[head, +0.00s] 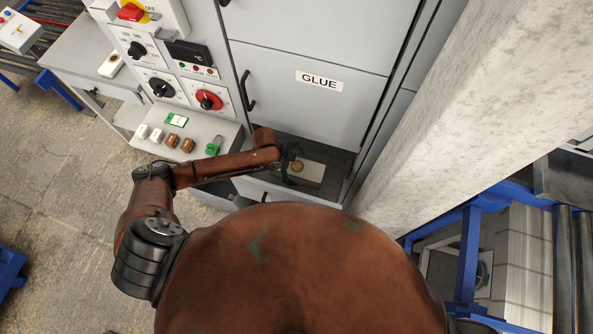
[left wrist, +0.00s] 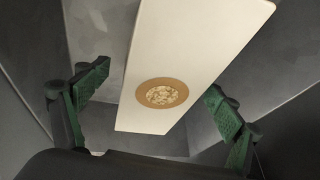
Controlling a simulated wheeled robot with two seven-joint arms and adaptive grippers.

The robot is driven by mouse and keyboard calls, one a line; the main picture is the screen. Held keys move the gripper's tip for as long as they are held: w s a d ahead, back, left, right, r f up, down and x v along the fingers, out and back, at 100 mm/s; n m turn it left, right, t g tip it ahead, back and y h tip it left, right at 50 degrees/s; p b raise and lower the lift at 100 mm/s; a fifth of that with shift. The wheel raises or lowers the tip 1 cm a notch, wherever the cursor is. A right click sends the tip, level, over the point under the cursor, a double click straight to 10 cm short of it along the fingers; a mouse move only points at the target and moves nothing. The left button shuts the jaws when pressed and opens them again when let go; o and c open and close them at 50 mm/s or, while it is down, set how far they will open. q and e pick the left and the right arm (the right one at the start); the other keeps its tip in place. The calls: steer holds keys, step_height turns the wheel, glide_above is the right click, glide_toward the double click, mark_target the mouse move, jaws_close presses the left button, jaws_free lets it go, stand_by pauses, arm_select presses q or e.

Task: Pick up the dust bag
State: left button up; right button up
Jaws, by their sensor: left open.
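The dust bag (head: 310,171) is a pale, flat-sided block lying in the dark open compartment below the door marked GLUE. In the left wrist view the dust bag (left wrist: 196,50) shows a tan ring around a speckled round opening near its closer end. My left gripper (head: 294,164) reaches into the compartment at the bag's left end. In the left wrist view my left gripper (left wrist: 158,105) is open, with one green-padded finger on each side of the bag's near end. Whether either pad touches the bag I cannot tell. My right gripper is not in view.
The compartment (head: 335,160) has grey walls close around the bag. The GLUE door (head: 300,105) with a black handle is above it. A control panel (head: 165,70) and a ledge of small buttons (head: 180,140) stand to the left. A concrete pillar (head: 450,110) rises at the right.

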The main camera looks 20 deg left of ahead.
arm_select(q)
steer(key=c, duration=1.7)
steer(key=shift+r, duration=0.1)
